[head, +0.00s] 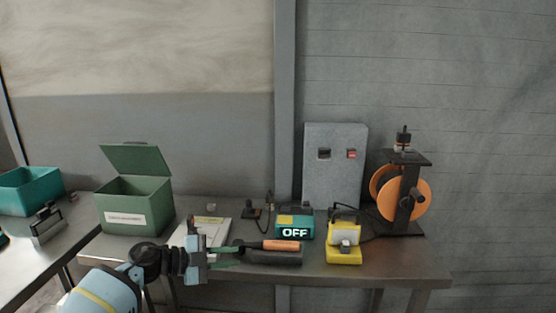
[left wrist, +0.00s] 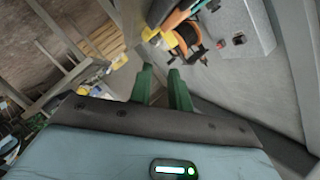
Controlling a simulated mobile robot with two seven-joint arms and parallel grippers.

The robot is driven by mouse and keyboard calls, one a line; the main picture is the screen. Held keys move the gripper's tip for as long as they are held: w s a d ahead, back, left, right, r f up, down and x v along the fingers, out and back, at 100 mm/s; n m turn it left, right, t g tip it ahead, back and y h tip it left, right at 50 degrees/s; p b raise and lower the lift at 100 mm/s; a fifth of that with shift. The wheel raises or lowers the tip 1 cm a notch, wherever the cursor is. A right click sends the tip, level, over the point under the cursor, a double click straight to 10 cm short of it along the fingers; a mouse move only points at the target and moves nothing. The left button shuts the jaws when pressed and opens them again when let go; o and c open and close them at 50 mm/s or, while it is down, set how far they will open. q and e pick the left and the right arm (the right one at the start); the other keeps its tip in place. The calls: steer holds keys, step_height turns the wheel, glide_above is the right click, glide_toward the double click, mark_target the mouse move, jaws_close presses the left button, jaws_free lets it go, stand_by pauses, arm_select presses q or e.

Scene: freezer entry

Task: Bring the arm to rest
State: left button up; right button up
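My left arm comes in from the lower left in the head view. My left gripper (head: 238,255) is in front of the workbench (head: 405,262), pointing right, with its green fingers apart. The left wrist view shows the same two green fingers (left wrist: 161,72) with a gap and nothing between them. In the head view the fingertips overlap the near side of an orange-and-dark tool (head: 281,245); no grip on it shows. My right gripper is in neither view.
On the bench are a green open-lidded box (head: 135,215), a teal unit reading OFF (head: 294,222), a yellow device (head: 344,256) and an orange reel (head: 420,200). A grey panel (head: 335,175) stands behind. A second table with a teal bin (head: 30,190) is at left.

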arm_select(q)
steer(key=s+f+n+t+y, duration=0.5)
steer(key=s+f+n+t, duration=0.4)
steer(key=s+f+n, duration=0.75)
steer(key=s+a+f+n+g+y, duration=0.1)
steer(key=s+f, duration=0.3)
steer(key=s, duration=0.6)
steer(key=s+a+f+n+g+y+p, duration=0.1)
steer(key=s+a+f+n+g+y, duration=0.1)
steer(key=s, duration=0.9)
steer(key=s+a+f+n+g+y, duration=0.2)
steer(key=s+f, duration=0.4)
steer(key=s, duration=0.4)
steer(key=a+g+y, duration=0.1)
steer(key=a+y, duration=0.1)
steer(key=shift+s+a+f, duration=0.15)
steer(key=shift+s+a, duration=0.2)
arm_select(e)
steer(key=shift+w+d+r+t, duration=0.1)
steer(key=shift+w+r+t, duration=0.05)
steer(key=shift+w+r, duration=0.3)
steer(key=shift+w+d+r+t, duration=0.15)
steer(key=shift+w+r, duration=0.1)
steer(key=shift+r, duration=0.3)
